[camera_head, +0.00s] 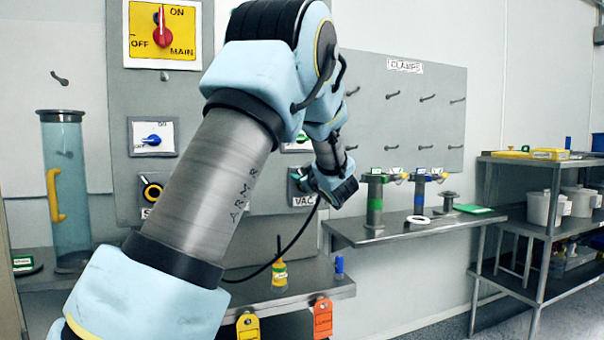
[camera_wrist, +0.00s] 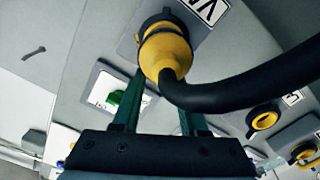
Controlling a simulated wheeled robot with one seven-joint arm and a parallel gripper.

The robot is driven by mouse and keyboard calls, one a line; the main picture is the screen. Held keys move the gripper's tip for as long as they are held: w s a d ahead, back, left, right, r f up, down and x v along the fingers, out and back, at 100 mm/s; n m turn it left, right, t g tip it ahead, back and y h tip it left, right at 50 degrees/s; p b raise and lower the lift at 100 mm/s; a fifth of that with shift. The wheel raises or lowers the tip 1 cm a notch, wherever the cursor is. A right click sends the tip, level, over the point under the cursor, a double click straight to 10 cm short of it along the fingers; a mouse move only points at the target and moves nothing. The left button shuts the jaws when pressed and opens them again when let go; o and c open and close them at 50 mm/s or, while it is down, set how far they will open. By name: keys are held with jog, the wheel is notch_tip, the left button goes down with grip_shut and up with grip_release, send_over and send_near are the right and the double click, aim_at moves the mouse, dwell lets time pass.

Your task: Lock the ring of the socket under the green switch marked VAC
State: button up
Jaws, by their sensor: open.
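The VAC socket, in the wrist view, holds a yellow plug (camera_wrist: 168,55) with a thick black cable (camera_wrist: 235,92) running off to the right. A ring (camera_wrist: 157,24) sits around the plug at the panel; its turn position is unclear. The VAC label (camera_wrist: 208,8) is beside it, and also shows in the head view (camera_head: 303,201). The green switch (camera_wrist: 113,97) is partly behind a finger. My gripper (camera_wrist: 160,90) is open, its fingers either side of the plug's line; contact cannot be told. In the head view my gripper (camera_head: 330,188) is at the panel and hides the socket.
Other yellow-ringed sockets (camera_wrist: 262,120) lie right in the wrist view. In the head view, a blue switch (camera_head: 152,139) and a red MAIN switch (camera_head: 163,25) are on the panel. A shelf (camera_head: 345,288) with a yellow bottle (camera_head: 279,272) is below. Clamp stands (camera_head: 375,205) are right.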

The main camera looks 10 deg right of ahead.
jog(key=shift+c, duration=0.3)
grip_shut()
